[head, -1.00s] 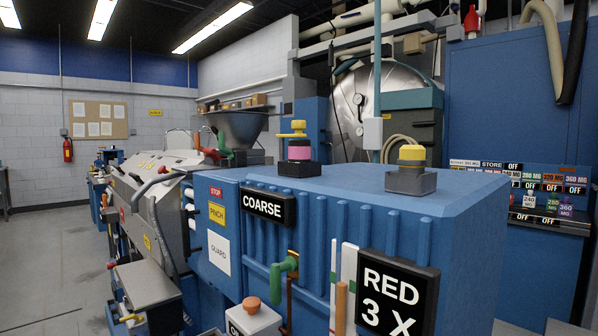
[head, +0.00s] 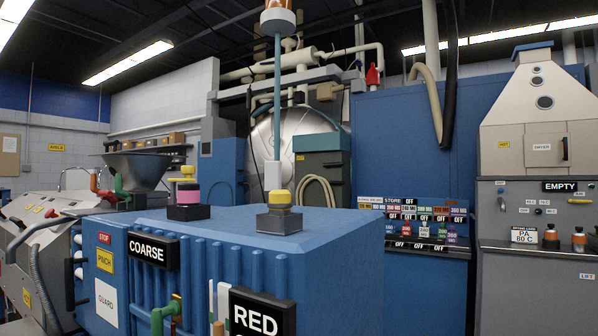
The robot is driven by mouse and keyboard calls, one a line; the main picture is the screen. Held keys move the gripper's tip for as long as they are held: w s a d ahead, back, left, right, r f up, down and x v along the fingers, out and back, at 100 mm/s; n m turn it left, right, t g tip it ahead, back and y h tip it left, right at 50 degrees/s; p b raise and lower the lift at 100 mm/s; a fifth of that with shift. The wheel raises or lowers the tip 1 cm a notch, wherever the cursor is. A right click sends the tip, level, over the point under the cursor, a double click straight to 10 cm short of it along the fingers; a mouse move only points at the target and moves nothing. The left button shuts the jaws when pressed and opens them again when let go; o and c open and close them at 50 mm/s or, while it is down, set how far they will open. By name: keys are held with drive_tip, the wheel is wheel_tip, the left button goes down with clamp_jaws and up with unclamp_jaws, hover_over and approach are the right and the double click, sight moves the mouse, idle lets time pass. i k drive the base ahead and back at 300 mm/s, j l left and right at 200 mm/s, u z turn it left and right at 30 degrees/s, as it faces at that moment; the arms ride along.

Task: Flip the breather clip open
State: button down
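I cannot tell which part is the breather clip. On the blue ribbed cabinet (head: 340,238) in front of me, two fittings stand on top. One has a pink band and a yellow top with a yellow arm to its left (head: 189,193), on a dark base. The other is a yellow cap (head: 280,197) on a grey-brown square block (head: 279,220), nearer the cabinet's right part. My gripper is not in view.
The cabinet front carries a COARSE sign (head: 153,250), a RED sign (head: 262,313) and a green bent pipe (head: 164,316). A store rack (head: 420,222) stands behind. A grey dryer (head: 537,220) marked EMPTY stands at right.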

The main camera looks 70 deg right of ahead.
sight(188, 171)
drive_tip(key=z, duration=0.5)
drive_tip(key=i+z, duration=0.1)
drive_tip(key=z, duration=0.4)
drive_tip(key=j+z, duration=0.1)
drive_tip(key=z, duration=0.4)
drive_tip(key=i+z, duration=0.1)
drive_tip(key=z, duration=0.4)
drive_tip(key=j+z, duration=0.25)
drive_tip(key=z, duration=0.15)
drive_tip(key=j+z, duration=0.4)
drive_tip(key=j+u, duration=0.1)
drive_tip(key=j, duration=0.4)
drive_tip(key=i+j+u, duration=0.1)
drive_tip(key=j, duration=0.4)
drive_tip(key=j+u, duration=0.3)
drive_tip(key=i+j+u, duration=0.1)
drive_tip(key=j+u, duration=0.2)
